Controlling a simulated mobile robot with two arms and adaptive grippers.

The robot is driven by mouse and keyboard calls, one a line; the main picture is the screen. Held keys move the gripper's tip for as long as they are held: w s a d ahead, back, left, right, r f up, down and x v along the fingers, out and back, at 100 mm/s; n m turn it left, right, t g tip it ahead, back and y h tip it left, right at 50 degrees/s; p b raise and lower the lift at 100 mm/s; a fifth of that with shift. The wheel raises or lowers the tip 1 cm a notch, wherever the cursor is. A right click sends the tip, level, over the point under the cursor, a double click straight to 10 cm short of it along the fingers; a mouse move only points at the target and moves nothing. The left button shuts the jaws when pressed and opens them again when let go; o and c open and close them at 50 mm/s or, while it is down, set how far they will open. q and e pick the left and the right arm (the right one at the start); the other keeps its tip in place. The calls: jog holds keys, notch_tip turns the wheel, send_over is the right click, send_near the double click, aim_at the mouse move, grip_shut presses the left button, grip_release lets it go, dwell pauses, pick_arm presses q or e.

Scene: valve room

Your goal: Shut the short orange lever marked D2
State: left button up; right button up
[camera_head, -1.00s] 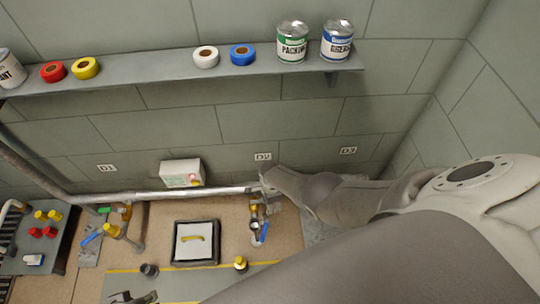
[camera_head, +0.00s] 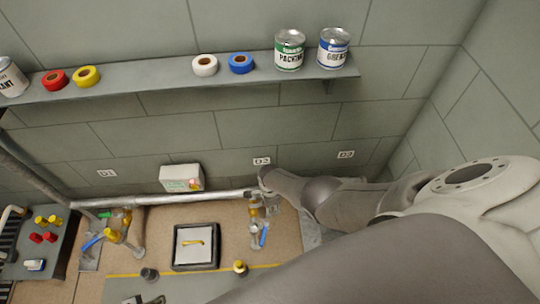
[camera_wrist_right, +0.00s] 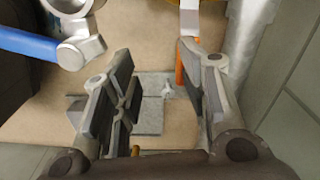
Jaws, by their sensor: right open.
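The D2 label (camera_head: 262,161) is on the wall above the pipe in the head view. Below it is a yellowish valve (camera_head: 254,210) and a blue lever (camera_head: 264,234). In the right wrist view a short, thin orange lever (camera_wrist_right: 179,62) hangs down from an orange-yellow part at the top edge. It is beside the inner side of the right-hand finger; I cannot tell whether they touch. My right gripper (camera_wrist_right: 158,85) is open, its fingers apart with the floor showing between. The blue lever (camera_wrist_right: 28,43) is outside the left-hand finger. My left gripper is out of view.
A pipe (camera_head: 165,198) runs along the wall below a white box (camera_head: 181,178). A shelf (camera_head: 140,84) with cans and tape rolls is above. Another valve with a blue lever (camera_head: 92,242) is below D1 (camera_head: 106,173). A framed floor hatch (camera_head: 196,263) lies left of the D2 valve.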

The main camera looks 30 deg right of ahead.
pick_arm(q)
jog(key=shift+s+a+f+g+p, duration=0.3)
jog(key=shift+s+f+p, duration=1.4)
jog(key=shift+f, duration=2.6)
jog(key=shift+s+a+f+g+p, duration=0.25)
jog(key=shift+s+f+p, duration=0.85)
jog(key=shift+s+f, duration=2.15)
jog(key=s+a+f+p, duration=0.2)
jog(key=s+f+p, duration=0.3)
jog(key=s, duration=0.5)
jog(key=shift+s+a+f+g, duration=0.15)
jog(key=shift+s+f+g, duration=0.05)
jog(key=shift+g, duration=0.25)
